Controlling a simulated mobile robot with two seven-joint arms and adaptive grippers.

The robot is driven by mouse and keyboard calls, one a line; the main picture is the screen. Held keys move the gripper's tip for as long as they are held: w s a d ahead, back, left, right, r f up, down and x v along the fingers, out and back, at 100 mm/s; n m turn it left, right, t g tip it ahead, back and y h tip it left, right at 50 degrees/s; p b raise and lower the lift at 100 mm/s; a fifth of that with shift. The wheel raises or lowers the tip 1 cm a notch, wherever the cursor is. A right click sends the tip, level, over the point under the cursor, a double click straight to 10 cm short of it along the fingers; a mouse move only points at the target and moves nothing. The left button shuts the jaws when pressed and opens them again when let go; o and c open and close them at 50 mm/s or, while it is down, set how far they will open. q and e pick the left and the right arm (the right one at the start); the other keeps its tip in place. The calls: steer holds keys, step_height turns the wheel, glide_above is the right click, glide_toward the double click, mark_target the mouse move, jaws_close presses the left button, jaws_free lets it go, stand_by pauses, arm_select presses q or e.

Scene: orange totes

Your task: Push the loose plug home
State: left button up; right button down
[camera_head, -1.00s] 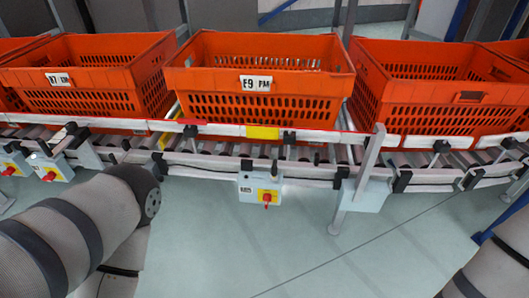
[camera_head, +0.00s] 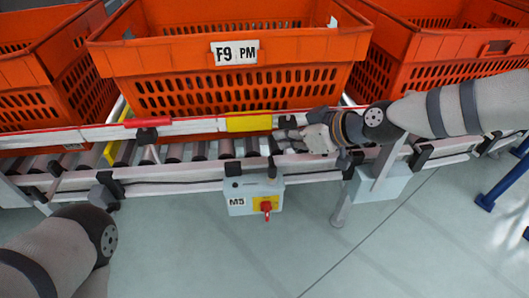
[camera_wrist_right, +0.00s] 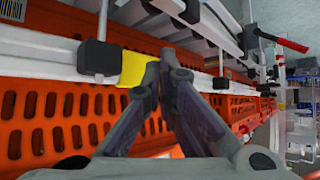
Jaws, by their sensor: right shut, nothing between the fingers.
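I cannot single out a loose plug in either view. A grey control box (camera_head: 254,195) marked M5, with a red switch and black fittings on top, hangs under the rail below the gripper. My left arm shows at lower left; its gripper is out of view.
An orange tote (camera_head: 190,58) marked F9 PM stands behind the rail, with others (camera_head: 440,62) on both sides. Black brackets (camera_head: 147,135) sit along the rail. A post (camera_head: 387,165) stands right of the box. The floor in front is open.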

mark_target(272, 171)
arm_select(q)
steer(key=shift+s+d, duration=0.1)
arm_select(e)
steer(key=shift+s, duration=0.1)
steer(key=b+x, duration=0.3)
steer(key=x, duration=0.6)
steer(key=shift+a+f, duration=0.1)
steer(key=shift+f, duration=0.7)
steer(key=shift+s+d+f, duration=0.35)
steer(key=shift+s+d, duration=0.2)
steer(key=shift+d, duration=0.3)
arm_select(q)
steer(key=shift+s+f, duration=0.2)
steer(key=shift+f, duration=0.45)
steer(key=shift+s+f, duration=0.2)
steer(key=shift+f, duration=0.4)
arm_select(e)
steer(key=shift+s+d+f, duration=0.25)
steer(key=shift+f, duration=0.05)
